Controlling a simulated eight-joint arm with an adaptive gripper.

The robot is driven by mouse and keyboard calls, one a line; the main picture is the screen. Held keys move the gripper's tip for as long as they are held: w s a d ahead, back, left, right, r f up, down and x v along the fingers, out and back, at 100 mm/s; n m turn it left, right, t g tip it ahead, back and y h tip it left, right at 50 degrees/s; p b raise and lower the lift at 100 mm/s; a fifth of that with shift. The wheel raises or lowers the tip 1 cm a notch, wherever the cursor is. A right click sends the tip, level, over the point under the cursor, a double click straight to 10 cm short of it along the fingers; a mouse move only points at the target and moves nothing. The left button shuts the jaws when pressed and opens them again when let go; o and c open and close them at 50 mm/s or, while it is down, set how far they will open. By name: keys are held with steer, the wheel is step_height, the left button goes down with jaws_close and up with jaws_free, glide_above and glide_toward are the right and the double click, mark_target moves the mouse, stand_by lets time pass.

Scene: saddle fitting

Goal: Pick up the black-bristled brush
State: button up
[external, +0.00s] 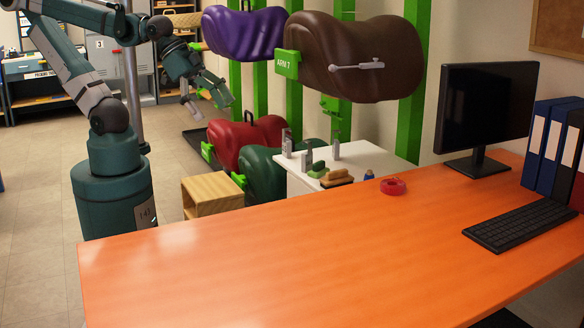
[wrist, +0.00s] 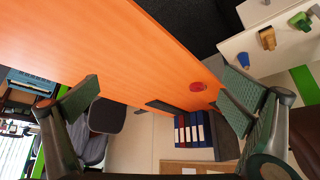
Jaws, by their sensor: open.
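A tan-handled brush (external: 337,175) with a dark underside, apparently the black bristles, lies on the white cabinet top behind the orange table. My gripper (external: 207,102) is up in the air, left of the cabinet and well apart from the brush. In the wrist view its fingers (wrist: 160,85) are spread wide with nothing between them.
A small blue item (external: 369,175) and a red tape roll (external: 393,187) lie near the brush. Grey upright fittings (external: 287,143) stand on the cabinet's left side. Saddles on green posts, including a brown one (external: 362,58), hang behind. The orange table (external: 300,260) is mostly clear.

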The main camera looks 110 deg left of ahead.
steer(key=shift+a, duration=0.1)
steer(key=m+g+y+p, duration=0.1)
steer(key=m+g+p, duration=0.4)
steer(key=m+g, duration=0.35)
glide_above(338, 171)
steer(key=f, duration=1.9)
steer(key=d+f, duration=0.1)
steer(key=f, duration=0.9)
steer(key=shift+w+f, duration=0.1)
steer(key=shift+f, duration=0.1)
steer(key=shift+w+a+f+m, duration=0.25)
steer(key=shift+s+f+b, duration=0.15)
steer(key=shift+f+b, duration=0.35)
steer(key=shift+f, duration=0.75)
